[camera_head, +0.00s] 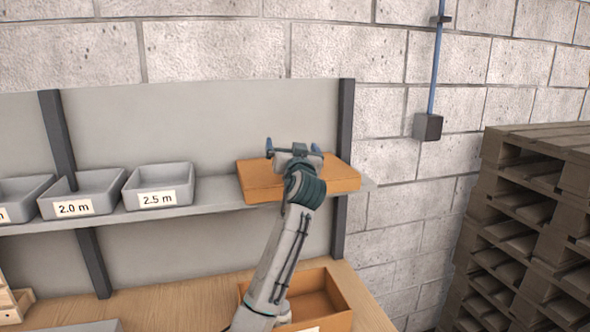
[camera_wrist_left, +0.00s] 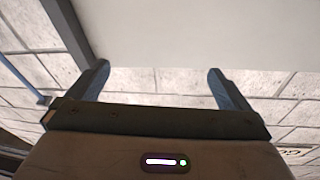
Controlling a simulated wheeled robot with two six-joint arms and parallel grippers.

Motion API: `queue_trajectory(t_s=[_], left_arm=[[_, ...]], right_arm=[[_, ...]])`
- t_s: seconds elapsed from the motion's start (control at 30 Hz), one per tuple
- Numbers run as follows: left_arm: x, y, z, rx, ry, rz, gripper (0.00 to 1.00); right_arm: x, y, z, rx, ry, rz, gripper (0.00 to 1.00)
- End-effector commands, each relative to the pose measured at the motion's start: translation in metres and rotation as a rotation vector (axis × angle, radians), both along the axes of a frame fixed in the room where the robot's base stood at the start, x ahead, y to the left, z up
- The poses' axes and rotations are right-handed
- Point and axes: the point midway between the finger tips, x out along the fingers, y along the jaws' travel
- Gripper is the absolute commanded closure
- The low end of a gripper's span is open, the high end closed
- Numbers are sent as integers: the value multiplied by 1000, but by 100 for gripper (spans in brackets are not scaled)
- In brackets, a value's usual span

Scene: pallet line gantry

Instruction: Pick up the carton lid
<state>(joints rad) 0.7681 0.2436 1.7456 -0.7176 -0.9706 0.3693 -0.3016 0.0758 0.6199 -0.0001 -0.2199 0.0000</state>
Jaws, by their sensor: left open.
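The carton lid (camera_head: 340,181) is a flat orange-brown piece lying on the right end of the grey shelf. My left gripper (camera_head: 293,147) is in front of the lid in the head view, and its wrist hides the lid's middle. Its two blue fingers are spread apart with nothing between them. In the left wrist view the open fingers (camera_wrist_left: 155,80) show against the block wall and a pale panel, and the lid is not visible there. An open orange-brown carton (camera_head: 335,321) stands on the wooden bench below, partly hidden by my left arm. My right gripper is not in view.
Grey bins, among them one labelled 2.0 m (camera_head: 84,187) and one labelled 2.5 m (camera_head: 172,178), stand on the shelf (camera_head: 222,198) left of the lid. A dark upright (camera_head: 346,118) rises behind the lid. Stacked pallets (camera_head: 535,220) stand at the right.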

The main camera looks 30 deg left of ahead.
Motion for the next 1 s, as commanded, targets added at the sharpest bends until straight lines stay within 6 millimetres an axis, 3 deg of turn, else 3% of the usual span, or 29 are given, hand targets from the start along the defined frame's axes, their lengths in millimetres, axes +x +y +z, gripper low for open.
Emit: queue_trajectory(t_s=[0.1, 0.3, 0.6, 0.8, 1.0], left_arm=[[-3, -7, -29, -199, 74, -33, 0], [-4, -15, -52, -346, 153, -59, 0], [29, 10, -58, -355, 162, -59, 0], [40, 19, -61, -355, 158, -60, 0], [59, 33, -59, -354, 160, -60, 0]], right_arm=[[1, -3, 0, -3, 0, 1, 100], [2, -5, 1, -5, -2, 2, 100], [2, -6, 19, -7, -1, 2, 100], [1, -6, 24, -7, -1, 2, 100], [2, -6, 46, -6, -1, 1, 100]])
